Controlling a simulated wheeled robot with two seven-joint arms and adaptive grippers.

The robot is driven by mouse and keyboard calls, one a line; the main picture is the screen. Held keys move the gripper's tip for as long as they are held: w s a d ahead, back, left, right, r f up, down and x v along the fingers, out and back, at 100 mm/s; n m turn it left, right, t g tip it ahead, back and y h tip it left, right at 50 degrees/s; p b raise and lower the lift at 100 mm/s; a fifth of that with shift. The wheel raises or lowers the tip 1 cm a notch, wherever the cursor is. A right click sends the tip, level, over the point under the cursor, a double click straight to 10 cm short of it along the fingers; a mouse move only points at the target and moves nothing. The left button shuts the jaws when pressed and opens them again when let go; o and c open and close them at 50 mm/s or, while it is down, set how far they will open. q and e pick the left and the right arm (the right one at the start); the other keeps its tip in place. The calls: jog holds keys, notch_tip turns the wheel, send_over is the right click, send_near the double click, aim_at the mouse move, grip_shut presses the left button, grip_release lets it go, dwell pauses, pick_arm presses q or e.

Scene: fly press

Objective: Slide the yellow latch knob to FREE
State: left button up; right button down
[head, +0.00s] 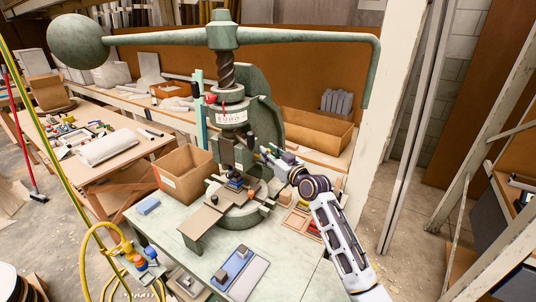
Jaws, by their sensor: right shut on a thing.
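The green fly press (263,110) stands on the bench, with its long lever arm across the top and a ball weight at the left end. A white label (232,118) is on its collar. My right gripper (264,152) reaches in from the right to the side of the press's ram (227,150). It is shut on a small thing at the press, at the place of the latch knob. The yellow knob itself is hidden by the fingers, and I cannot read any FREE marking or tell the latch's position. My left gripper is not in view.
A cardboard box (186,174) stands left of the press. A grey tray (243,275) lies at the bench front, and a wooden tray (297,222) lies near my right arm. The lever arm hangs down at the right.

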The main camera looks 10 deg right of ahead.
jog(key=c, duration=1.7)
grip_release()
jog(key=shift+d+f, duration=0.1)
jog(key=o, duration=0.5)
jog(key=shift+s+d, duration=0.15)
jog(key=shift+s, duration=0.05)
jog(key=shift+c, duration=0.2)
jog(key=shift+w, duration=0.1)
jog(key=v, duration=1.2)
